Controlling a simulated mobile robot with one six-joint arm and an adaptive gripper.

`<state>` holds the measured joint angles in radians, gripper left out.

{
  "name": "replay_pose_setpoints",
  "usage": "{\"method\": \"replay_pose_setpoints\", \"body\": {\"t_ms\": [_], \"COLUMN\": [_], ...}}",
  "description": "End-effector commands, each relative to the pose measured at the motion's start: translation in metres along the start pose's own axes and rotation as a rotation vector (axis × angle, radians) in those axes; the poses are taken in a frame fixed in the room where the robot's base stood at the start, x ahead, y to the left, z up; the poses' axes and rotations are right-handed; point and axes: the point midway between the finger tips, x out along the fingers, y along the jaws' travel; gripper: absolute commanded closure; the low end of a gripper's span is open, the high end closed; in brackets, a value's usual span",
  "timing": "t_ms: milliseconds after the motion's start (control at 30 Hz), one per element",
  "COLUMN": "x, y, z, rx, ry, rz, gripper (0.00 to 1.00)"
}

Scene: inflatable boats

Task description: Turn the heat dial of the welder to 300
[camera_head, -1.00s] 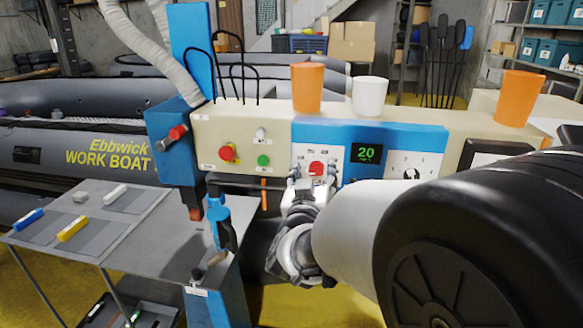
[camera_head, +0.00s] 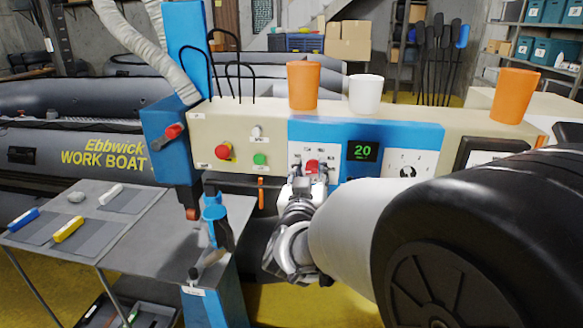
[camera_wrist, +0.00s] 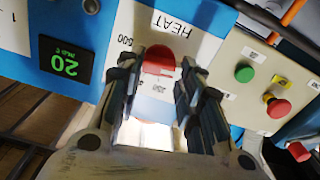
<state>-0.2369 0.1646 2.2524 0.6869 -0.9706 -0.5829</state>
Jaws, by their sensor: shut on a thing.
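The welder (camera_head: 366,131) has a blue and white control panel with a red heat dial (camera_head: 313,166). In the wrist view the red heat dial (camera_wrist: 158,62) sits below the word HEAT, with a scale mark that looks like 500 at its left. My gripper (camera_head: 308,182) reaches the panel from the front; in the wrist view its two fingers (camera_wrist: 158,78) lie on either side of the dial, shut on it. The fingers hide part of the scale, and I cannot read the dial's setting. The green display (camera_head: 363,151) reads 20.
A red button (camera_head: 224,152) and a green button (camera_head: 260,159) are left of the dial. A second dial (camera_head: 408,171) is to the right. Orange cups (camera_head: 303,86) and a white cup (camera_head: 365,94) stand on top. A grey table (camera_head: 130,238) is at the left.

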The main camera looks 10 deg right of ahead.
Motion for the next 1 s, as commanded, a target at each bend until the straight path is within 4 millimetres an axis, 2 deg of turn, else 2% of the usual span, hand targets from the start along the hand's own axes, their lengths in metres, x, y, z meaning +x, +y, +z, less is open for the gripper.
{"method": "replay_pose_setpoints", "body": {"t_ms": [267, 700, 1000], "x": [0.0001, 0.0, 0.0001], "y": [0.0007, 0.0029, 0.0039], "z": [0.0021, 0.0019, 0.0005], "rx": [0.149, 0.488, 0.631], "ry": [0.002, 0.001, 0.0], "rz": [0.001, 0.0, 0.001], "gripper": [0.9, 0.9, 0.9]}}
